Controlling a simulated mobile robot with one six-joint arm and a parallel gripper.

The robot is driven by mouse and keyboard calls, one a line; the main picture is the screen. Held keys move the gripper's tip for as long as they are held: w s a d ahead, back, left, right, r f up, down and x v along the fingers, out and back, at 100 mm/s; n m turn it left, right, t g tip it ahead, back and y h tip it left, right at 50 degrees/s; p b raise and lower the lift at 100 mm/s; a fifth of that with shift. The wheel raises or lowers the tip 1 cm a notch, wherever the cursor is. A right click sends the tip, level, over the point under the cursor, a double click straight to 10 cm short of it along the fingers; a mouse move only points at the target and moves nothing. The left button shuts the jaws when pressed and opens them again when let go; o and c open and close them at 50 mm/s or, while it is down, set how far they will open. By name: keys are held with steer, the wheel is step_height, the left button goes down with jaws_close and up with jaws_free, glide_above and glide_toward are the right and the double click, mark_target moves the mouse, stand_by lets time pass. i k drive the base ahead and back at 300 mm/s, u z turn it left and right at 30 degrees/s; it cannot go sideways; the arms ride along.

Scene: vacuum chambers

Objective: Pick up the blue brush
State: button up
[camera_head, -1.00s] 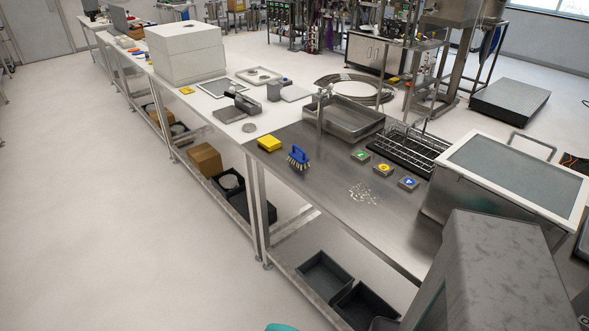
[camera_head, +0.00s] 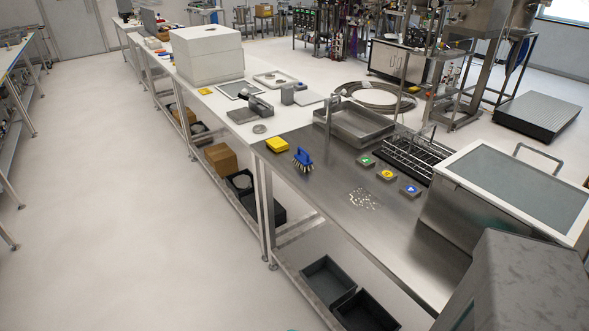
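The blue brush (camera_head: 303,159) sits on the steel bench top (camera_head: 325,185) near its front edge, with its pale bristles facing down. It stands just right of a yellow sponge-like block (camera_head: 277,145) and apart from it. Nothing covers the brush. My gripper is not in view. A small teal bit shows at the bottom edge of the picture, too little to identify.
White crumbs (camera_head: 362,198) lie on the steel top. Three small coloured tiles (camera_head: 387,175) lie behind them. A sink basin (camera_head: 357,125), a wire rack (camera_head: 413,160) and a lidded steel box (camera_head: 480,205) stand farther back and right. Open floor (camera_head: 130,230) lies at left.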

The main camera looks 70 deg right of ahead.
mark_target(304, 160)
steer(key=z, duration=0.15)
steer(key=i, duration=0.95)
steer(key=u, duration=0.1)
